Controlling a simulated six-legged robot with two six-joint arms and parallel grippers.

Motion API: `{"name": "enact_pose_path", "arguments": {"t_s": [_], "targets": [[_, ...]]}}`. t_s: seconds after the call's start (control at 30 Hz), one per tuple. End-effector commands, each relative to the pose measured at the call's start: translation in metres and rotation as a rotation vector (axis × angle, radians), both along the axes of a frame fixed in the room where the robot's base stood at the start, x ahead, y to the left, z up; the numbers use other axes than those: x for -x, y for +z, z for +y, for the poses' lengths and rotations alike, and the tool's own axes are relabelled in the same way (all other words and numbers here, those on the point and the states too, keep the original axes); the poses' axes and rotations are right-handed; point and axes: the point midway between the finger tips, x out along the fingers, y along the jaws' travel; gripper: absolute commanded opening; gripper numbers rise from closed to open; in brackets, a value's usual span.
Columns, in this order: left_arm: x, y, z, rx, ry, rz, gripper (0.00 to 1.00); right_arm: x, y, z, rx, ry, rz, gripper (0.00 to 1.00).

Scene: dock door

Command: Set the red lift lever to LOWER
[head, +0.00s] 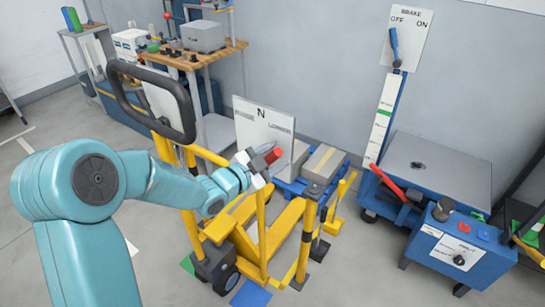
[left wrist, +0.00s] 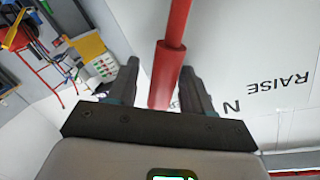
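The red lift lever (head: 273,155) is on the yellow pallet lift, its grip in front of the lower right of a white plate (head: 256,128) marked RAISE, N and LOWER. In the head view the grip shows just below the word LOWER. Which setting it points to I cannot tell for sure. My left gripper (head: 262,162) is at the lever's end. In the left wrist view the red lever (left wrist: 166,72) runs between the two fingers of my left gripper (left wrist: 160,88). The fingers are apart, with a gap at least on the left side. My right gripper is not in view.
A black loop handle (head: 152,98) stands left of the plate. A box (head: 323,163) sits on a blue pallet behind. At right are a blue lift table (head: 436,165) with a red lever and a brake panel (head: 407,38). A wooden bench (head: 190,60) stands at the back.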

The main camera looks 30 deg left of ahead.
Motion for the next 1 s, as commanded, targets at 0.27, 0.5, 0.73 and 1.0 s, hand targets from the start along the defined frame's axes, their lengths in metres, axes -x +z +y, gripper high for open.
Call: {"name": "enact_pose_path", "arguments": {"t_s": [0.27, 0.5, 0.73, 1.0], "targets": [[0.0, 0.001, 0.001, 0.002, 0.002, -0.002, 0.5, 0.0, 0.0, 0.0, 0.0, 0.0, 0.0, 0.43], [0.031, 0.004, 0.009, 0.002, 0.005, -0.003, 0.5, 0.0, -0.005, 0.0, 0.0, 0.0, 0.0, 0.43], [0.091, 0.012, 0.025, 0.0, 0.008, -0.003, 0.5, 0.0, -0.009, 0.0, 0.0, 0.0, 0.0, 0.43], [0.144, 0.018, 0.037, 0.002, 0.006, -0.001, 0.5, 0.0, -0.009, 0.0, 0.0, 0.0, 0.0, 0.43]]}}
